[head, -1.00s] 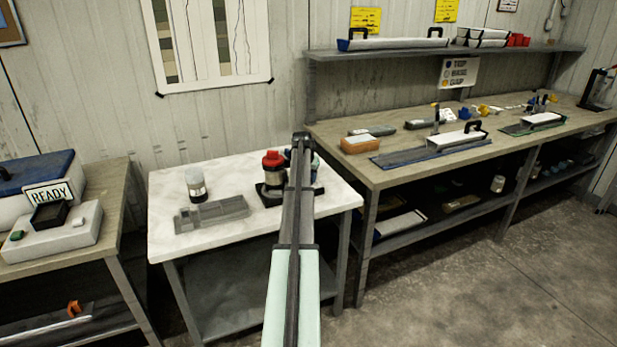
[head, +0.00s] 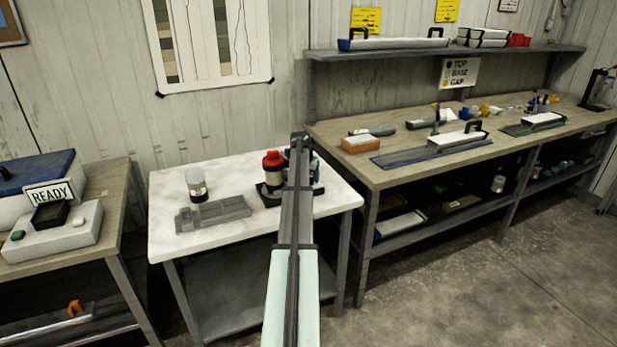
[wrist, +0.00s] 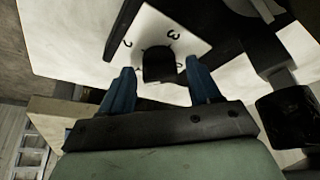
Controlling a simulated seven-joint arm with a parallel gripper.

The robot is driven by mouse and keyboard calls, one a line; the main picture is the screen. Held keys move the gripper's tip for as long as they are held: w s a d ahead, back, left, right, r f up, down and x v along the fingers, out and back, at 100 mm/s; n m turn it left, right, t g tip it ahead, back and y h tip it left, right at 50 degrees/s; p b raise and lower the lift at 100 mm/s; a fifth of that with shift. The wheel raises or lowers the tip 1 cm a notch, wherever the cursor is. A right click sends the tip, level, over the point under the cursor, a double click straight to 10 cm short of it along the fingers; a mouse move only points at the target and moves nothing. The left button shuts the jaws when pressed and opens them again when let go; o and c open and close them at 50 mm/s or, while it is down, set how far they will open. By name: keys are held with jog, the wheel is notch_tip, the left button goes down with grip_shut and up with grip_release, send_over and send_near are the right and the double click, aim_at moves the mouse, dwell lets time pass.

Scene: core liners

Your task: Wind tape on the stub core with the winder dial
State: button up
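In the wrist view the winder dial is a white plate (wrist: 178,38) with numerals and a black knob (wrist: 158,66) at its middle. My gripper (wrist: 159,68) is open, with its two blue fingers on either side of the knob and a visible gap on each side. In the head view a red-capped cylinder (head: 273,168) with a pale body stands upright on a black base, just left of my arm. I cannot tell whether it is the stub core. My arm hides the dial and most of the winder there.
A clear-topped jar (head: 196,185) and a grey tray (head: 212,213) stand left on the white table (head: 225,240). A long bench (head: 350,175) with trays is on the right. A bench with a READY sign (head: 49,192) is at left.

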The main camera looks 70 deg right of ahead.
jog(key=shift+o, duration=0.2)
jog(key=shift+r, duration=0.1)
jog(key=v, duration=1.3)
jog(key=shift+a+r, duration=0.2)
jog(key=shift+r, duration=0.05)
jog(key=shift+c, duration=0.4)
